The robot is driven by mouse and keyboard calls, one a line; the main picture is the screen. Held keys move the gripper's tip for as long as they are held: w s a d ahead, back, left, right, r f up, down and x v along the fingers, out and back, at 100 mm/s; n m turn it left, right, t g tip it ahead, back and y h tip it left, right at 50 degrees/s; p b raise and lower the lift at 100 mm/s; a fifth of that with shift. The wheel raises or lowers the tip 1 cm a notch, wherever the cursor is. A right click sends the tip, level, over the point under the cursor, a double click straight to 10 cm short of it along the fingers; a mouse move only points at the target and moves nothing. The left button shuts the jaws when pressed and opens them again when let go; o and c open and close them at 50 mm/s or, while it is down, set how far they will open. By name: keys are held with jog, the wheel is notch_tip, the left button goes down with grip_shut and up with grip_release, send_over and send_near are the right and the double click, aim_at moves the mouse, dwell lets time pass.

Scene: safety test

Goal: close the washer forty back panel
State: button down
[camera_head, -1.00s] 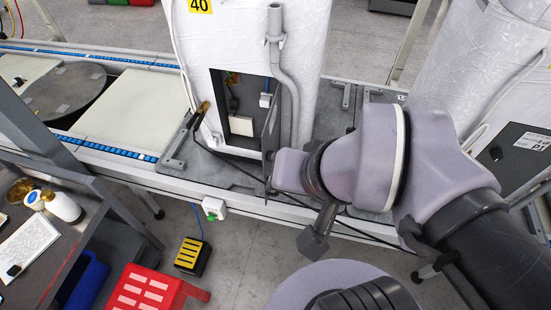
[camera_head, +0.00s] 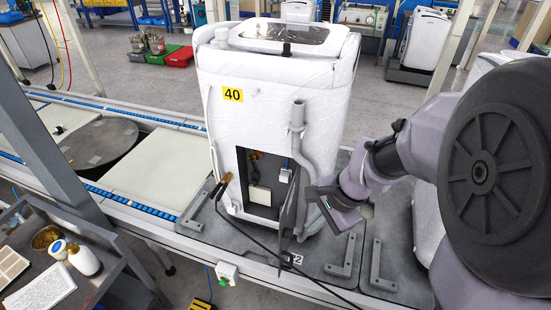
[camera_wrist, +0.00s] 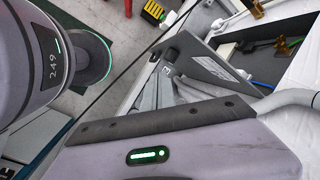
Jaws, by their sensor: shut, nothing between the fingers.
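The white washer with the yellow 40 label (camera_head: 233,95) stands upright on the line. The lower part of its back has a rectangular opening (camera_head: 262,180) with parts and wires inside. The dark back panel (camera_head: 289,208) is swung outward at the right side of this opening, standing open. In the wrist view the panel (camera_wrist: 213,66) is a grey plate beside the opening (camera_wrist: 268,48). My gripper (camera_head: 322,204) is shut and empty, just right of the panel, on its outer side. I cannot tell whether it touches the panel. Its fingertips are not clear in the wrist view.
A grey hose (camera_head: 304,150) runs down the washer right of the opening. A dark cable with a copper-coloured clamp (camera_head: 227,178) lies at the left of the opening. Metal brackets (camera_head: 344,258) stand on the grey carrier plate. A workbench (camera_head: 85,262) is at lower left.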

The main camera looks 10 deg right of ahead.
jog(key=d+f+m+g+y+p, duration=0.1)
jog(key=d+f+m, duration=0.25)
jog(key=f, duration=0.25)
jog(key=d+f+m+p, duration=0.2)
jog(key=d+f+m, duration=0.15)
jog(key=f, duration=0.35)
jog(key=w+a+f+b, duration=0.2)
jog(key=a+f+b, duration=0.3)
jog(key=a+f, duration=0.2)
jog(key=shift+w+x, duration=0.25)
jog(key=shift+x, duration=0.9)
jog(key=shift+a+b, duration=0.1)
jog(key=shift+b, duration=0.2)
